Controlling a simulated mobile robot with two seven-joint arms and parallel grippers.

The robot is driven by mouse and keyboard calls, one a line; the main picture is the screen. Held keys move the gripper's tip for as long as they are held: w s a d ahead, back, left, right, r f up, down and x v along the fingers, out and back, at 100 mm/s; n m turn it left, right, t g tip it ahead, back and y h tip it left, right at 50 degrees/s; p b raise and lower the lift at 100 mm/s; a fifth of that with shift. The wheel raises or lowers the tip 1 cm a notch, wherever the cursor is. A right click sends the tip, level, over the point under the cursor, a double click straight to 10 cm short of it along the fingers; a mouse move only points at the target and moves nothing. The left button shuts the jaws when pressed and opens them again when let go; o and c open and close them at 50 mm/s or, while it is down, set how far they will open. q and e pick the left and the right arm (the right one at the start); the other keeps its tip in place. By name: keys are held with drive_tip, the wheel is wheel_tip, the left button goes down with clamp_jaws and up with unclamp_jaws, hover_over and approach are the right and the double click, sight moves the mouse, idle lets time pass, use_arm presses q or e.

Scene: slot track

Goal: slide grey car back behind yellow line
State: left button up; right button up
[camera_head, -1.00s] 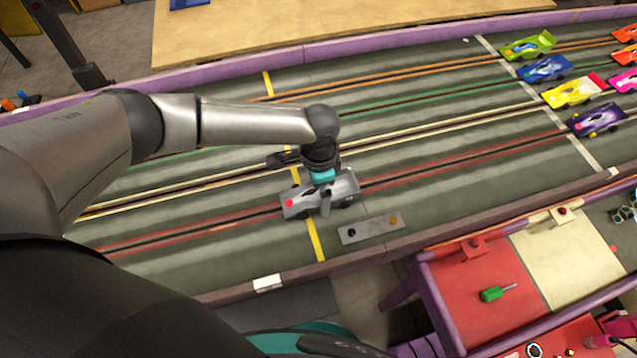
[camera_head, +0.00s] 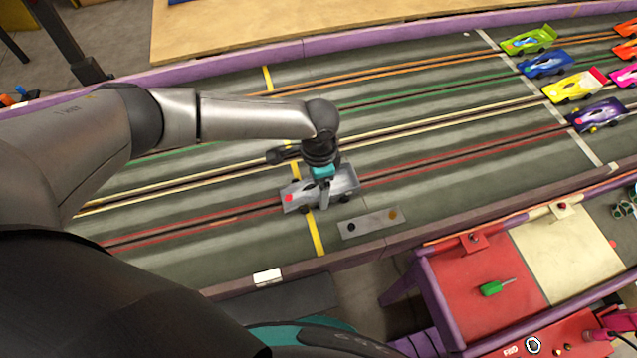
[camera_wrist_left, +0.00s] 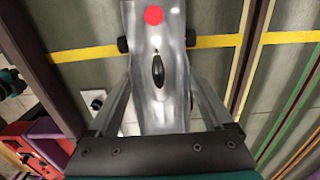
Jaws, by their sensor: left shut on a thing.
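The grey car (camera_head: 343,184) with a red dot sits at the red-edged slot lane, across the yellow line (camera_head: 316,235). Its red-dot end lies left of the line and the rest lies to the right. My left gripper (camera_head: 323,192) is shut on the grey car from above. In the left wrist view the gripper (camera_wrist_left: 160,115) has a finger on each side of the car (camera_wrist_left: 157,60), and the yellow line (camera_wrist_left: 85,54) runs under the car near its red-dot end. The fingers hide part of the car's sides. My right gripper is not in view.
A grey plate (camera_head: 370,222) with two buttons lies beside the car near the purple track border (camera_head: 380,246). Several coloured cars, including a yellow one (camera_head: 573,87), stand near the white line (camera_head: 505,60) at right. The lane left of the yellow line looks clear.

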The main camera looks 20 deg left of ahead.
sight(349, 177)
use_arm(q)
drive_tip(key=o, duration=0.9)
drive_tip(key=c, duration=0.3)
drive_tip(key=shift+w+d+b, duration=0.45)
drive_tip(key=shift+w+d, duration=0.2)
drive_tip(key=shift+d, duration=0.35)
drive_tip(key=shift+w+d+b, duration=0.45)
drive_tip(key=shift+w+d, duration=0.25)
drive_tip(key=shift+d, duration=0.25)
drive_tip(key=shift+w+d+b, duration=0.45)
drive_tip(key=shift+w+d, duration=0.2)
drive_tip(key=shift+d, duration=0.35)
drive_tip(key=shift+c, duration=0.2)
drive_tip(key=o, duration=0.7)
drive_tip(key=shift+o, duration=0.2)
drive_tip(key=shift+r, duration=0.15)
